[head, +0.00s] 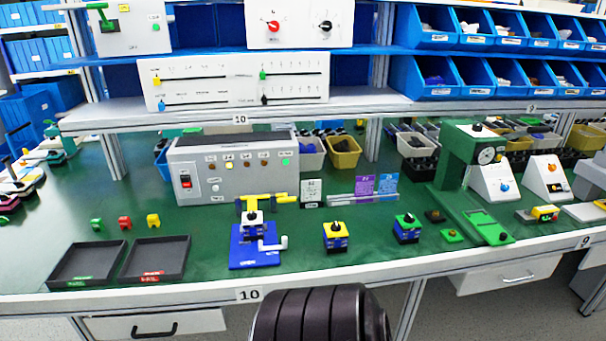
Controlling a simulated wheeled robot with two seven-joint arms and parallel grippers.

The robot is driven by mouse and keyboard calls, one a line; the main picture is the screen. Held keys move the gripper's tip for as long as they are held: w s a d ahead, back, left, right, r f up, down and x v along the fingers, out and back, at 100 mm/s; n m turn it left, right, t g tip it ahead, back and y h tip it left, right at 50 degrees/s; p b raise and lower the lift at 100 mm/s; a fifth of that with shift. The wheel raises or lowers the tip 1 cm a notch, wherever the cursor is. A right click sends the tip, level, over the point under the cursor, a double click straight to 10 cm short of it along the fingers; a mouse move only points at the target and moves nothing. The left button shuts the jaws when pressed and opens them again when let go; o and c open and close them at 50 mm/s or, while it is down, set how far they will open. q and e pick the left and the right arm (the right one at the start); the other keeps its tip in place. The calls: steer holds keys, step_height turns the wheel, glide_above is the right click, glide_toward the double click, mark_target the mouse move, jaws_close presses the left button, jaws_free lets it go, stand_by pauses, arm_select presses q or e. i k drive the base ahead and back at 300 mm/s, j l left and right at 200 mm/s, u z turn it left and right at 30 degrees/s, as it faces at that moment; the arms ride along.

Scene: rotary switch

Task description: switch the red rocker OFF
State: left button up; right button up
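The red rocker (186,181) sits on a pale plate at the left end of the front of a grey control box (240,180), which stands on the green table. The rocker is small here, and I cannot tell which way it is tipped. A row of small coloured parts and a green one at the right end (287,162) lie along the upper part of the box's front. Neither of my grippers shows in the head view. Nothing touches the rocker.
A blue vise-like fixture (256,255) with a yellow top stands in front of the box's right half. Two dark trays (88,278) lie at front left, with small coloured blocks behind them. A shelf with white panels (236,96) overhangs the box. Table left of the box is mostly clear.

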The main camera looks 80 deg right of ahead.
mark_target(186, 181)
steer(key=z, duration=2.2)
